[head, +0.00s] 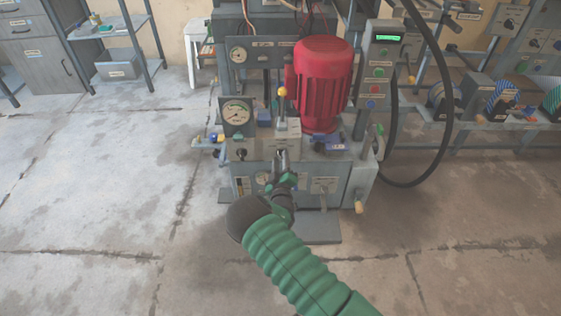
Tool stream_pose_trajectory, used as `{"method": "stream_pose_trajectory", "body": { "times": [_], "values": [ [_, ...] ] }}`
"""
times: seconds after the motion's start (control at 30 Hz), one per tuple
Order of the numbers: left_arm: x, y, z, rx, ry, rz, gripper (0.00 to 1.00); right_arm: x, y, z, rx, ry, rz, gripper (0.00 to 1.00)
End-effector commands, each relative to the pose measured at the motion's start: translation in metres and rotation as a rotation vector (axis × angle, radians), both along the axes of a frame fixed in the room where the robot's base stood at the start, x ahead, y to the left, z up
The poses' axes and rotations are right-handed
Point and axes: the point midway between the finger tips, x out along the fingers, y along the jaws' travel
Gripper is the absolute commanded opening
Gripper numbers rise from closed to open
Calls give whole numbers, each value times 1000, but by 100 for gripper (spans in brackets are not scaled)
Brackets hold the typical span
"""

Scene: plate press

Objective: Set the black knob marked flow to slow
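A small black knob (241,153) sits on the upper left of the grey press unit's front face, below a round gauge. It may be the flow knob, but its label and pointer are too small to read. My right gripper (281,157) is at the middle of the same front face, to the right of this knob and apart from it in the picture. The gripper hides the part of the panel behind it. I cannot tell whether its fingers are open, shut or touching anything. My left gripper is out of view.
A red motor (322,85) stands on the press unit, behind a yellow-tipped lever (282,92). A control box (378,65) and a hanging black hose (438,150) are to the right. A rack with reels (500,98) stands farther right. Floor at the left is clear.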

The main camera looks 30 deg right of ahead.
Motion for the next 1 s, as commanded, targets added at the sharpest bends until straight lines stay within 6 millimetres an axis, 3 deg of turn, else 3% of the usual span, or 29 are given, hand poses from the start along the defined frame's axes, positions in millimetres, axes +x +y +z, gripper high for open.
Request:
{"method": "stream_pose_trajectory", "body": {
  "times": [0.17, 0.27, 0.7, 0.83, 1.0],
  "values": [
    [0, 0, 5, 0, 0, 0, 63, -5, 3, 2, 1, 1, -1, 34],
    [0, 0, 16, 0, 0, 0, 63, -19, 11, 4, 1, 4, -1, 34],
    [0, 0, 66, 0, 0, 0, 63, -122, 75, 3, 0, 5, 1, 34],
    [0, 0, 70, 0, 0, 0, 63, -139, 85, 0, 0, 3, 0, 34],
    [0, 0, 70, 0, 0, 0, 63, -144, 88, -1, 0, 1, 1, 34]
  ]
}}
